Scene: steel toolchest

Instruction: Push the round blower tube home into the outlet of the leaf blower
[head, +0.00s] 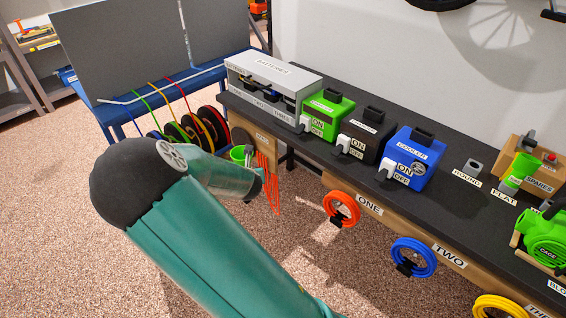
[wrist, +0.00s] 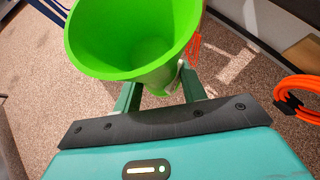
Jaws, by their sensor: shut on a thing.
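My gripper (wrist: 158,92) is shut on the round blower tube (wrist: 135,62), a bright green hollow tube with its wide open mouth towards the wrist camera. In the head view a small part of the green tube (head: 237,153) shows past my arm, in front of the bench's left end and well away from the blower. My gripper is mostly hidden there. The green leaf blower (head: 545,240), with CAGE on its side, sits on the bench at the right edge, partly cut off. I cannot make out its outlet clearly.
The dark bench (head: 450,190) carries a battery box (head: 272,75), a green unit (head: 327,112), a black one (head: 365,130) and a blue cooler (head: 410,158). A grey ROUND block (head: 469,169) looks empty. A green nozzle (head: 520,170) stands at FLAT beside the SPARES box (head: 540,158). Coils hang along the front.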

